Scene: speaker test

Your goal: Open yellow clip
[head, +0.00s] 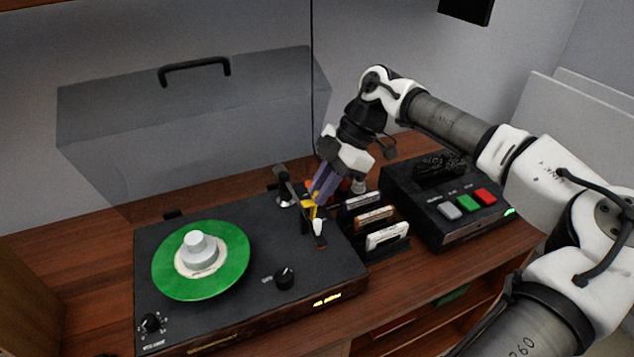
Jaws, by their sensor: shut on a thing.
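The yellow clip (308,213) is a small part near the right side of the black turntable (225,310), by the tonearm (296,190). My gripper (315,206) reaches down from the upper right, and its purple fingers are shut on the yellow clip. The fingers partly cover the clip, so I cannot tell whether it is open or closed. A small white tip (318,227) shows just below the clip.
A green record (228,277) lies on the turntable, whose clear lid (190,125) stands raised behind. Several cassettes (387,236) stand right of the turntable. Further right is a black box (425,215) with grey, green and red buttons. A dark cable hangs behind my gripper.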

